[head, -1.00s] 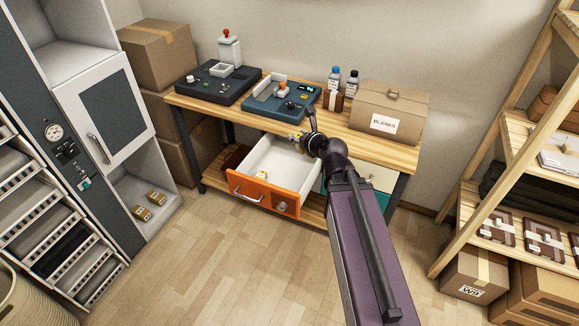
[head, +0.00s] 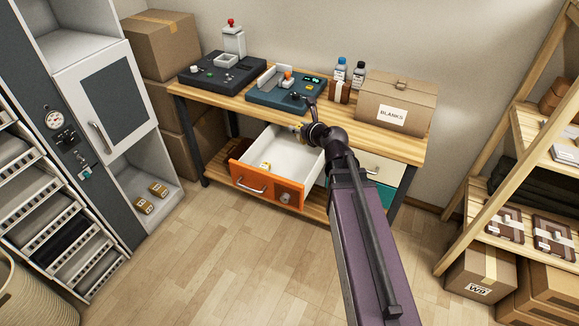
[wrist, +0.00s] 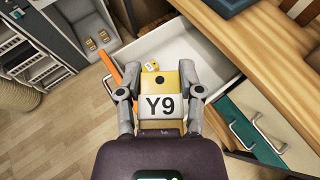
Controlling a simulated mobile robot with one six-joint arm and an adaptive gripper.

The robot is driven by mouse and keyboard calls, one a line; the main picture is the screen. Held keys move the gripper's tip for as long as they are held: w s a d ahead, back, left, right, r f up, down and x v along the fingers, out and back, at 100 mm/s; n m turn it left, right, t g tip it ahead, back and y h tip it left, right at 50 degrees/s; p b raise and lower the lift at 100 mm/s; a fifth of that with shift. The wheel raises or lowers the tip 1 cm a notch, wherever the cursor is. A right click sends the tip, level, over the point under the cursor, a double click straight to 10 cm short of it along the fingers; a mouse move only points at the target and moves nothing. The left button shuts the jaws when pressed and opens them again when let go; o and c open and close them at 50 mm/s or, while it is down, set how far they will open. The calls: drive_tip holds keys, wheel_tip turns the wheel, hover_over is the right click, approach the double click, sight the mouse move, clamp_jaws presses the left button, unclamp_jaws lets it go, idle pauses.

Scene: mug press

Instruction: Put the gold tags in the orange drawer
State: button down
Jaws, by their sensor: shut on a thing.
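My gripper (wrist: 160,76) is shut on a gold tag (wrist: 160,79) with a small dark hole and a white "Y9" label. The orange drawer (head: 264,188) is pulled open from under the workbench; its white interior (head: 284,152) shows. Another gold tag lies inside near the drawer front (head: 266,165) and also shows in the wrist view (wrist: 151,65). In the head view, my gripper (head: 301,127) is near the drawer's back end, by the bench edge. The wrist view shows the held tag in front of the drawer interior, hiding part of it; its height above the floor is unclear.
The bench top (head: 350,128) overhangs the drawer's back. A cream drawer front (head: 381,168) and a teal one (head: 378,194) are shut at the right. Two small gold-brown items (head: 158,190) sit in the cabinet's low shelf. A wooden rack (head: 500,190) stands right. The floor in front is clear.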

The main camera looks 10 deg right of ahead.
drive_tip(key=w+a+f+n+g+y+b, duration=0.1)
drive_tip(key=w+a+f+b, duration=0.3)
drive_tip(key=w+f+b, duration=0.8)
drive_tip(key=shift+w+f+n+y+b, duration=0.35)
drive_tip(key=shift+f+n+y+b, duration=0.45)
drive_tip(key=shift+f+b, duration=0.9)
drive_tip(key=shift+a+f+p, duration=0.1)
drive_tip(key=shift+f+p, duration=0.15)
drive_tip(key=shift+p, duration=0.05)
drive_tip(key=b, duration=0.6)
hover_over(282, 175)
wheel_tip(282, 175, down, 6)
drive_tip(key=shift+f, duration=0.15)
drive_tip(key=shift+f, duration=0.1)
drive_tip(key=shift+f+b, duration=1.8)
drive_tip(key=shift+b, duration=0.2)
drive_tip(key=shift+f+b, duration=0.6)
